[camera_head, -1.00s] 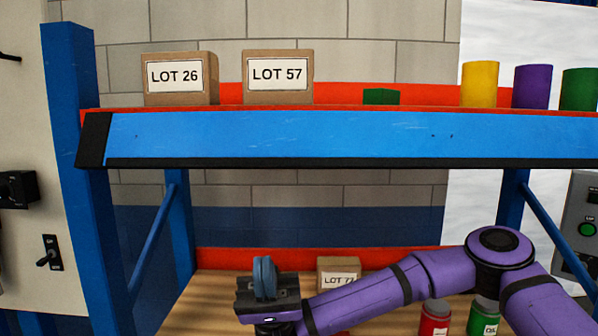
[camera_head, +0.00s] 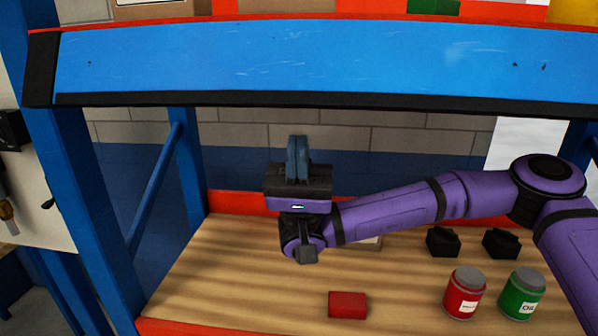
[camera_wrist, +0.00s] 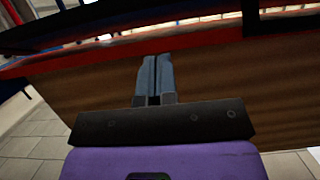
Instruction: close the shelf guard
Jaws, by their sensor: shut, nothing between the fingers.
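The long blue panel with black edging (camera_head: 300,62) runs across the front of the upper shelf in the head view; I take it as the shelf guard. Its left end is black. A black bar at the top of the wrist view (camera_wrist: 110,22) may be its lower edge. My gripper (camera_head: 297,145) points up below the panel, a little left of the picture's middle. Its blue-grey fingers are together and empty, also in the wrist view (camera_wrist: 155,65). They look apart from the panel. Whether the guard's hinge or latch is engaged cannot be told.
The lower wooden shelf (camera_head: 230,275) holds a red block (camera_head: 347,305), a red can (camera_head: 463,293), a green can (camera_head: 520,293) and two black pieces. A blue post (camera_head: 90,200) stands at left. The brown upper-shelf underside (camera_wrist: 250,95) fills much of the wrist view.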

